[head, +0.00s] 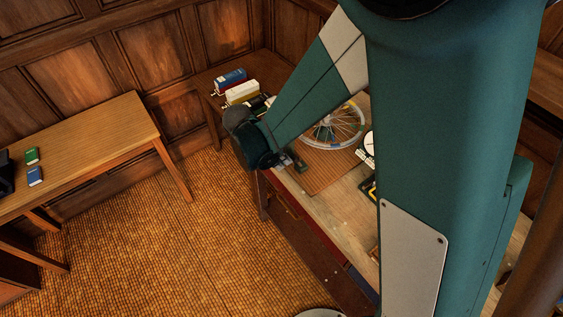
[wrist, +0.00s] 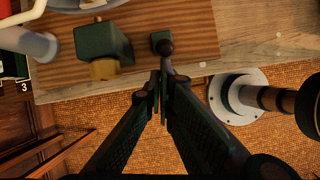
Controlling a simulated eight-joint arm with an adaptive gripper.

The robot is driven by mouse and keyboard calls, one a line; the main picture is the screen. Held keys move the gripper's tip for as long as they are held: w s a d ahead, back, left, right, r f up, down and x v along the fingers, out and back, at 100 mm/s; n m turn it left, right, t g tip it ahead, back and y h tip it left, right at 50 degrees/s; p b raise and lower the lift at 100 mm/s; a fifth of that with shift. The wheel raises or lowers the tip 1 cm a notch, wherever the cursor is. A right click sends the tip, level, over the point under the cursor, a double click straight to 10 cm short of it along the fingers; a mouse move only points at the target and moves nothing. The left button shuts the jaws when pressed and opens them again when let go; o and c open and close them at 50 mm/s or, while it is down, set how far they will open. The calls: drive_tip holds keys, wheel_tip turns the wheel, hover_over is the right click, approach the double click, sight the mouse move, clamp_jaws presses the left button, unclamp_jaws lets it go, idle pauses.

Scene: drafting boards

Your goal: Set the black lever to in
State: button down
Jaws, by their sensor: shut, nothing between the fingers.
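The black lever (wrist: 166,47) shows in the wrist view as a round dark knob on a short stem, beside a small green block (wrist: 157,36) at the edge of a striped wooden board (wrist: 190,25). My gripper (wrist: 161,84) is shut and empty, its fingertips just below the knob in the picture. The stem runs close to the fingertips; I cannot tell whether they touch. No in or out marking is readable. In the head view my arm covers much of the bench, and the lever cannot be made out clearly.
A larger green block (wrist: 100,42) with a brass part stands left of the lever in the wrist view. A spoked wheel (head: 345,143) lies on the bench (head: 345,205) in the head view, near a white dial (head: 368,144). Open floor (head: 190,240) lies left of the bench.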

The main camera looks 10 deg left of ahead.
drive_tip(key=shift+w+d+r+y, duration=0.2)
drive_tip(key=shift+r+y, duration=0.05)
drive_tip(key=shift+y, duration=0.05)
drive_tip(key=w+d+r+g+y+b, duration=0.2)
drive_tip(key=w+d+r+b, duration=0.1)
drive_tip(key=w+d, duration=0.2)
drive_tip(key=shift+w+d+g, duration=0.3)
drive_tip(key=shift+w+g, duration=0.05)
drive_tip(key=shift+g, duration=0.05)
idle(0.8)
idle(0.6)
wheel_tip(320, 180, up, 12)
drive_tip(key=w, duration=0.1)
drive_tip(key=shift+w+a+f+p, duration=0.15)
drive_tip(key=shift+f+p, duration=0.1)
drive_tip(key=shift+p, duration=0.1)
idle(0.4)
